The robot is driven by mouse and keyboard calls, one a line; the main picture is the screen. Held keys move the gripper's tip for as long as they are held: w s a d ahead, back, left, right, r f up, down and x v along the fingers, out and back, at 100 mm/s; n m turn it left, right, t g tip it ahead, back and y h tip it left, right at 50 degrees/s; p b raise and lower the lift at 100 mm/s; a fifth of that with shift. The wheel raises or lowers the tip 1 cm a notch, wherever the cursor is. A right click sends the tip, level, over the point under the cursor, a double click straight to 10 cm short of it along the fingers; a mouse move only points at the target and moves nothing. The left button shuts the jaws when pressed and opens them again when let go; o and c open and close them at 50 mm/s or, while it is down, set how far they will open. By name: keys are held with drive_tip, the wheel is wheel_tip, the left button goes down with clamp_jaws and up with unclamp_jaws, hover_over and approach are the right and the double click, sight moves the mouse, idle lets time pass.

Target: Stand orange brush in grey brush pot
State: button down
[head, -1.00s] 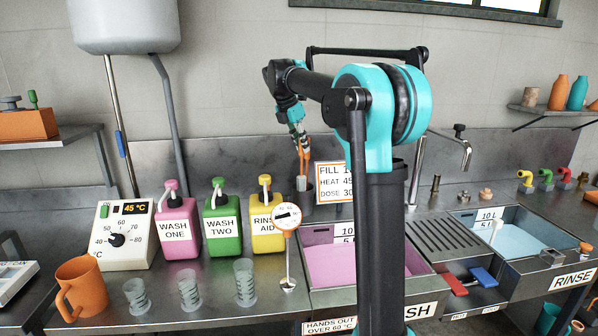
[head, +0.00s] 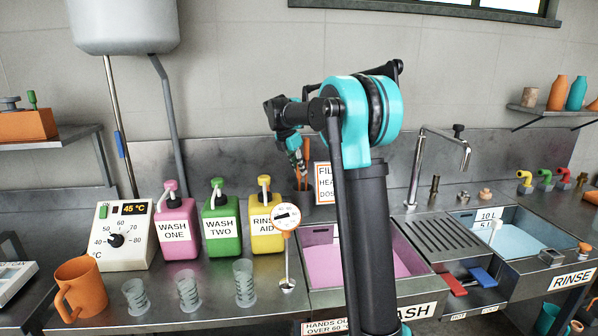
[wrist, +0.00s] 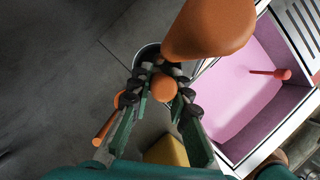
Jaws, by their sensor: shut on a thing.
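My gripper (head: 299,168) is over the back of the bench, shut on the orange brush (wrist: 163,88). In the wrist view its round orange end shows between the fingertips (wrist: 160,92). The grey brush pot (head: 303,196) stands behind the dosing jugs, below my gripper, and its rim (wrist: 148,50) shows behind the fingers in the wrist view. The brush's lower end is hidden and seems to be within the pot's mouth; I cannot tell how deep. A large orange shape (wrist: 210,28) covers part of the rim in the wrist view; I cannot tell what it is.
The yellow rinse-aid jug (head: 266,232) stands in front and to the left of the pot, beside green (head: 221,235) and pink (head: 178,235) jugs. A dial thermometer (head: 286,217) and the pink wash basin (head: 325,262) are near. A sign (head: 324,183) is behind.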

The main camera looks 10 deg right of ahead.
drive_tip(key=shift+w+f, duration=0.15)
drive_tip(key=shift+f, duration=0.55)
drive_tip(key=c, duration=1.4)
unclamp_jaws()
drive_tip(key=shift+c, duration=0.2)
drive_tip(key=v, duration=1.2)
